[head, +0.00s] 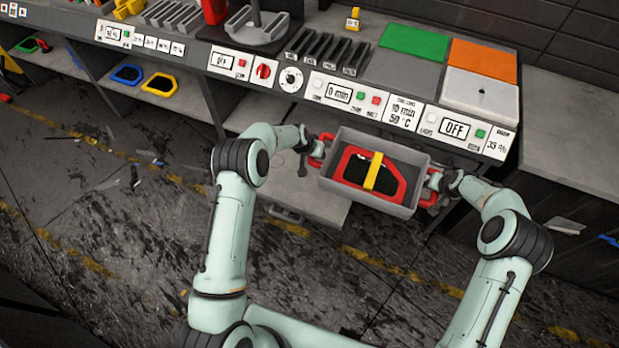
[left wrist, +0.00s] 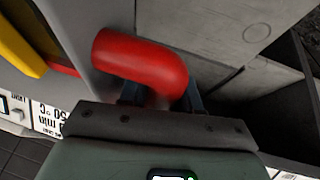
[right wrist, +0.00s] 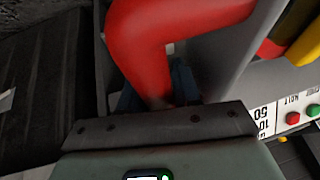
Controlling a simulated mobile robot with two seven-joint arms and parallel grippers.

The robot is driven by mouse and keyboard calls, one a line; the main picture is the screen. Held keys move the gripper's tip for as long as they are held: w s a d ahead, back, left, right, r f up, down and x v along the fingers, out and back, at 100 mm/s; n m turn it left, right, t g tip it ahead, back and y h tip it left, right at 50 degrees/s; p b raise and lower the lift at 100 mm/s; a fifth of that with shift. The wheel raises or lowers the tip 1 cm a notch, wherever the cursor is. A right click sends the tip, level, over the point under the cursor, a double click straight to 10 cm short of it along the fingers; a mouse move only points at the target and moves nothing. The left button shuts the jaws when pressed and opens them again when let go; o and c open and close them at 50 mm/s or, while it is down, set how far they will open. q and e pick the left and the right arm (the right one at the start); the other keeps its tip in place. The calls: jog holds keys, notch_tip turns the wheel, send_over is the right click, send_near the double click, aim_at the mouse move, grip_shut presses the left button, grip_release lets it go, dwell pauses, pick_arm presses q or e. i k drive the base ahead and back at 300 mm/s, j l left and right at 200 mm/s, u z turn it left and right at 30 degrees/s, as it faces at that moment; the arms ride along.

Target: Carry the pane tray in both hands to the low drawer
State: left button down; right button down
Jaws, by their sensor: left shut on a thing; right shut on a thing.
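The grey pane tray (head: 352,197) hangs in front of the bench between my two hands. A red-framed dark pane (head: 358,171) with a yellow bar (head: 374,172) across it lies inside. My left gripper (head: 314,150) is shut on the tray's left red handle, which also shows in the left wrist view (left wrist: 140,63). My right gripper (head: 436,188) is shut on the right red handle, which shows in the right wrist view (right wrist: 150,45). A low grey drawer or shelf (head: 318,208) stands out below the bench, partly hidden by the tray; I cannot tell which.
The bench's control panel (head: 342,95) with dials and buttons runs behind the tray. On the bench top are a slotted rack (head: 325,52), a green mat (head: 415,41) and an orange mat (head: 483,60). Shelves at left hold a blue frame (head: 127,74) and a yellow frame (head: 159,84). The floor in front is open, with scattered scraps.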

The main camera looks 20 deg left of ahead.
aim_at(304, 179)
jog(key=j, duration=0.7)
jog(key=i+j, duration=0.1)
jog(key=j, duration=0.55)
